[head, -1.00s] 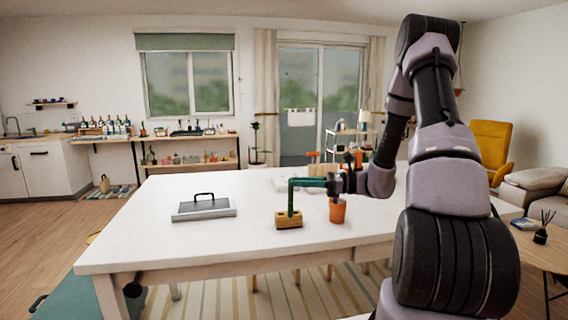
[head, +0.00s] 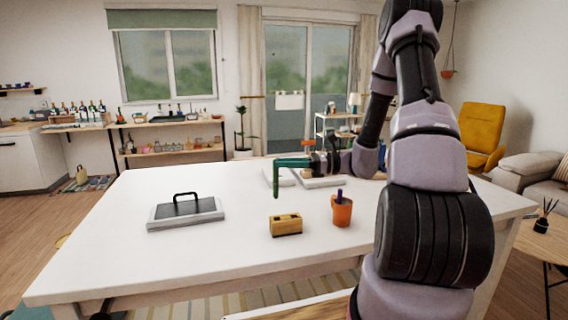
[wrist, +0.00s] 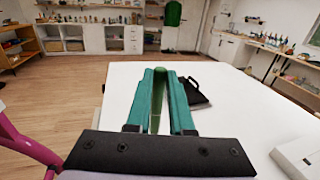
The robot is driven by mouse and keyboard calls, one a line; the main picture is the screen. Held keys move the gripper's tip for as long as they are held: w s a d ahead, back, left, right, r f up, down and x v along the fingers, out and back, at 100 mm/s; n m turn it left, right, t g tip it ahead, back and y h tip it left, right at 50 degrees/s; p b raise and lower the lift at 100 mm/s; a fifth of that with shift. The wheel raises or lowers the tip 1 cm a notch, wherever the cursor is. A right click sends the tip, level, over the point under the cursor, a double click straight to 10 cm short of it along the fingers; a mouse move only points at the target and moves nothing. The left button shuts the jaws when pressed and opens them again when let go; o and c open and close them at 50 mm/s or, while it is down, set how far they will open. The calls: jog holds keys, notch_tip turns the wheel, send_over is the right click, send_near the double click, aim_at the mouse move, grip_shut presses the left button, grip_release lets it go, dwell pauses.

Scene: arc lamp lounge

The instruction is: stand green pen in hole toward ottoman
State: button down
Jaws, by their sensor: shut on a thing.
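My gripper (head: 280,163) has teal fingers shut on the green pen (head: 277,188), which hangs upright below them in the head view. The pen's lower tip appears above and slightly left of the wooden block (head: 286,228), apart from it. The block is small and yellowish-brown, with dark holes in its top, and stands on the white table. No pen stands in it. In the wrist view the green pen (wrist: 157,95) shows between the two teal fingers (wrist: 160,100). The block is not visible there. I cannot make out the ottoman with certainty.
An orange cup (head: 342,212) holding a purple pen stands right of the block. A grey tray-like box with a black handle (head: 186,211) sits left on the white table (head: 200,262). Pale flat items (head: 318,180) lie behind. The table between box and block is clear.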

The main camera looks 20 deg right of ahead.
jog(key=shift+d, duration=0.1)
notch_tip(320, 180, down, 6)
dwell(0.6)
jog(key=shift+s+f, duration=0.1)
jog(key=shift+f, duration=2.75)
dwell(0.8)
jog(key=c, duration=0.7)
grip_release()
jog(key=v, duration=1.1)
